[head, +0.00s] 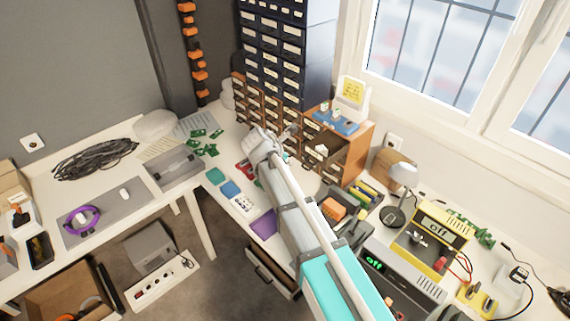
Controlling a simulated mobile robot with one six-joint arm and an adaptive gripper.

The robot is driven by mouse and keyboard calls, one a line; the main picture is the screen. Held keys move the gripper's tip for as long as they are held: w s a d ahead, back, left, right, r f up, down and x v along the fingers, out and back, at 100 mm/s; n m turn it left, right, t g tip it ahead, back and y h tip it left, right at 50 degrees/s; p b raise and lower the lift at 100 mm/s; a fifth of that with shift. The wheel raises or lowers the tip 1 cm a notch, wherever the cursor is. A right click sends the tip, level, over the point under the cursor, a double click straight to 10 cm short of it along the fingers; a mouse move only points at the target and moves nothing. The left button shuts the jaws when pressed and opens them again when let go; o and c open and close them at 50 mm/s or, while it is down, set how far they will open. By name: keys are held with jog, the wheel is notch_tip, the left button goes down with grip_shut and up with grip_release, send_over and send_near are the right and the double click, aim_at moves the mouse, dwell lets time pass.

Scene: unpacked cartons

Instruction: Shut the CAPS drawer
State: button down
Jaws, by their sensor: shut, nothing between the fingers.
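A small wooden drawer cabinet (362,152) stands on the bench below the window. One of its drawers (322,156) is pulled out, with something pale inside; its label is too small to read, so I cannot tell whether it is CAPS. My gripper (291,132) is shut and empty, at the end of my arm, just left of the cabinet's front. It appears apart from the pulled-out drawer, though the depth is hard to judge. My wrist and arm hide part of the bench and of the drawer fronts behind.
A tall dark drawer tower (275,55) and smaller brown drawers (262,98) stand behind my gripper. A blue tray (337,122) sits on the cabinet. A lamp (402,178) and instruments crowd the bench at right. An under-bench drawer (270,272) also stands out.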

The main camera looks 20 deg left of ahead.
jog(key=w+d+f+b, duration=0.3)
jog(key=w+f+b, duration=0.1)
jog(key=w, duration=0.3)
jog(key=shift+f+b, duration=0.35)
jog(key=shift+f, duration=0.25)
jog(key=shift+w+a, duration=0.1)
jog(key=shift+a, duration=0.1)
